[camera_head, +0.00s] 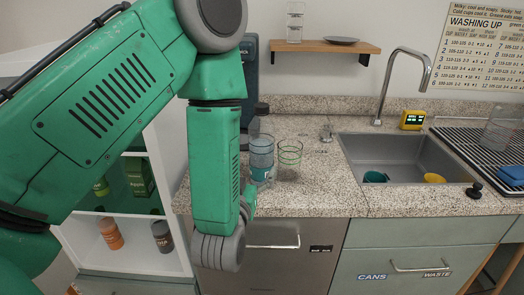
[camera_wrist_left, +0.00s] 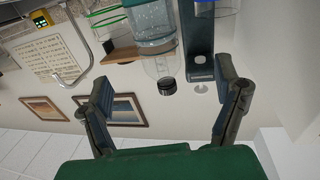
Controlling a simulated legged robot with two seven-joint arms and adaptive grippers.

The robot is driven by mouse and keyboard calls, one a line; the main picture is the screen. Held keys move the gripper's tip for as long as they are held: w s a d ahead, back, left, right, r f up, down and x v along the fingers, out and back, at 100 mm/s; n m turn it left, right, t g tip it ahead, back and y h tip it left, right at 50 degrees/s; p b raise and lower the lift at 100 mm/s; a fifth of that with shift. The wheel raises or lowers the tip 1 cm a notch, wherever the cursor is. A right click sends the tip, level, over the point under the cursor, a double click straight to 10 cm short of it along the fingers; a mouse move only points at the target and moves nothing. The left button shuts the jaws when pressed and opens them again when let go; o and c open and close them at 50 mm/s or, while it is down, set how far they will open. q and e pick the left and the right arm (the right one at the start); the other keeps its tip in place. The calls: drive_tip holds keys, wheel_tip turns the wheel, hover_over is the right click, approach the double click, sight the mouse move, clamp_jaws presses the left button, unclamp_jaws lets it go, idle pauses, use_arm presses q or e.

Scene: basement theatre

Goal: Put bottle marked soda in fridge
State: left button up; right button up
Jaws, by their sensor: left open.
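A clear bottle (camera_head: 262,151) with a dark cap and a teal band stands on the speckled counter, left of the sink. Its marking is not readable. It also shows in the left wrist view (camera_wrist_left: 153,28), upside down, cap toward me. My left gripper (camera_wrist_left: 168,86) is open, with a finger on each side of the bottle's cap end in the picture and nothing gripped. In the head view my left arm hides most of this gripper. A white, open fridge-like unit (camera_head: 85,250) with shelves stands at the left, partly behind my arm. My right gripper is not in view.
The unit holds a green box (camera_head: 138,176), an orange bottle (camera_head: 110,233) and a dark container (camera_head: 162,236). The sink (camera_head: 400,157) is to the right.

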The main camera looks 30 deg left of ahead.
sight(258, 148)
use_arm(q)
drive_tip(key=x, duration=0.5)
drive_tip(key=d+x, duration=0.1)
drive_tip(key=x, duration=0.1)
drive_tip(key=shift+w+a+r+p, duration=0.1)
drive_tip(key=shift+w+p, duration=0.2)
drive_tip(key=shift+p, duration=0.1)
drive_tip(key=x, duration=0.3)
drive_tip(key=p+x, duration=0.1)
drive_tip(key=shift+w+a+r, duration=0.15)
drive_tip(key=shift+a+r, duration=0.2)
drive_tip(key=shift+w+a+f, duration=0.1)
drive_tip(key=shift+w+a, duration=0.1)
drive_tip(key=shift+w, duration=0.2)
drive_tip(key=shift+d, duration=0.15)
drive_tip(key=shift+d, duration=0.1)
drive_tip(key=c, duration=1.7)
